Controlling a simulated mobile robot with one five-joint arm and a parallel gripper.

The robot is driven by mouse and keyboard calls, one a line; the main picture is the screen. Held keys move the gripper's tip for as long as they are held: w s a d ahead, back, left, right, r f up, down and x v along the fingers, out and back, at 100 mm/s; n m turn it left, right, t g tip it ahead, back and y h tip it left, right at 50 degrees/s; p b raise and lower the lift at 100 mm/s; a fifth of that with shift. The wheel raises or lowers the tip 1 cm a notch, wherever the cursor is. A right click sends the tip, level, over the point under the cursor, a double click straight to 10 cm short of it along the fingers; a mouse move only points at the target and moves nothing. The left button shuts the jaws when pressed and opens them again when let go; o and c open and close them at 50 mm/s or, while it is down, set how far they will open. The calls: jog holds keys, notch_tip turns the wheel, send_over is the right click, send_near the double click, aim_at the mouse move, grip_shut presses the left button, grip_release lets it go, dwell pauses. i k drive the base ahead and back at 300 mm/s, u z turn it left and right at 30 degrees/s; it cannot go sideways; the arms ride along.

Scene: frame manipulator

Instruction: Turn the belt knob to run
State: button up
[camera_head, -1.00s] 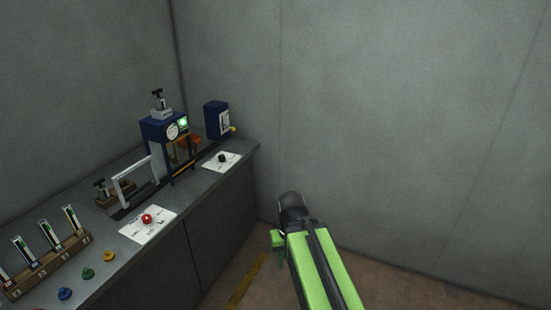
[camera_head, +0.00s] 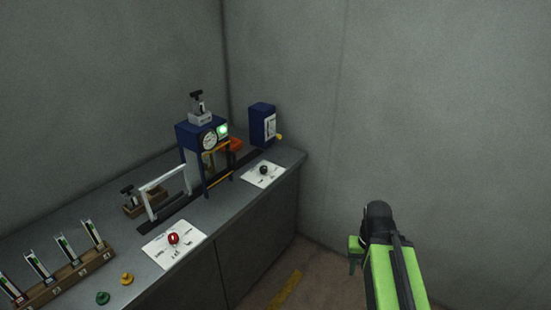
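Two knobs stand on white labelled plates along the front of the grey bench. A red knob (camera_head: 173,239) is on the nearer plate (camera_head: 160,254), and a black knob (camera_head: 263,170) is on the farther plate (camera_head: 255,180). The lettering is too small to read, so I cannot tell which is the belt knob or where it points. My green arm reaches in at the lower right, off the bench and clear of both knobs. My gripper (camera_head: 355,255) seems to be the small green and dark part at its far end; its fingers are not clear.
A blue machine (camera_head: 188,136) with a dial and green light straddles a dark belt strip (camera_head: 178,207). Floor right of the bench is open up to the wall.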

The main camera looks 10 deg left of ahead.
aim_at(263, 170)
jog(key=z, duration=0.05)
jog(key=i, duration=0.8)
jog(key=u, duration=0.45)
jog(key=i, duration=0.65)
jog(key=u, duration=0.5)
